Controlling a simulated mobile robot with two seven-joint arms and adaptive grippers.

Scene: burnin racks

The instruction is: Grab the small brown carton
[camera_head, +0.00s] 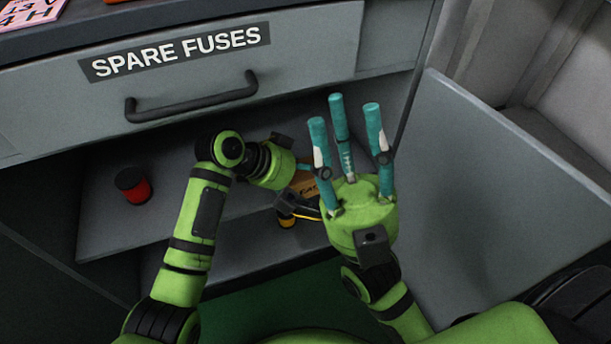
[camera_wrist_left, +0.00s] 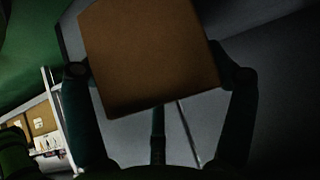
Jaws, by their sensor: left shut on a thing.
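The small brown carton (camera_head: 308,188) shows partly in the head view, with dark lettering on it, inside the open cabinet. My left gripper (camera_head: 306,176) is shut on it; my arms hide much of both. In the left wrist view the carton (camera_wrist_left: 150,55) fills the upper middle as a plain brown face, slightly tilted, with dark fingers of my left gripper (camera_wrist_left: 158,75) on both sides. I cannot tell whether the carton touches the shelf. My right gripper (camera_head: 347,108) is open and empty, its three teal fingers pointing up in front of the cabinet.
A red and black cylinder (camera_head: 133,185) stands on the shelf (camera_head: 105,222) at left. A black object with a yellow edge (camera_head: 300,207) and a yellow and black item (camera_head: 286,218) lie near the carton. The "SPARE FUSES" drawer (camera_head: 60,108) is above; an open door (camera_head: 490,190) is at right.

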